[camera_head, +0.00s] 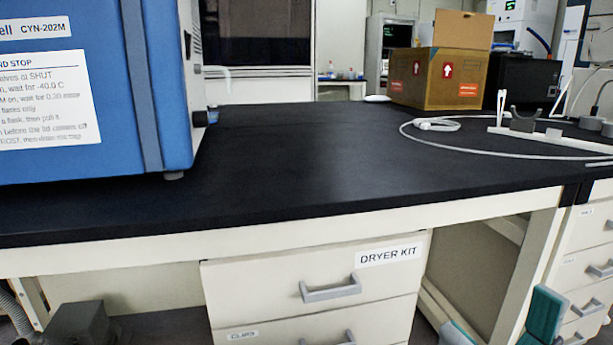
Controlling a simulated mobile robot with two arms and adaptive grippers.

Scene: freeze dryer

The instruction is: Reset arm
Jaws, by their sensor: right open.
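My right gripper (500,320) shows at the bottom right edge, in front of the bench. Its two teal fingertips stand well apart, with nothing between them. The rest of that gripper and its arm are below the picture. My left gripper and left arm are not in view.
A blue freeze dryer (85,90) stands at the left on the black bench top (300,160). A closed drawer labelled DRYER KIT (270,277) is below. A cardboard box (440,78) and white tubing (470,152) lie back right. The bench's middle is clear.

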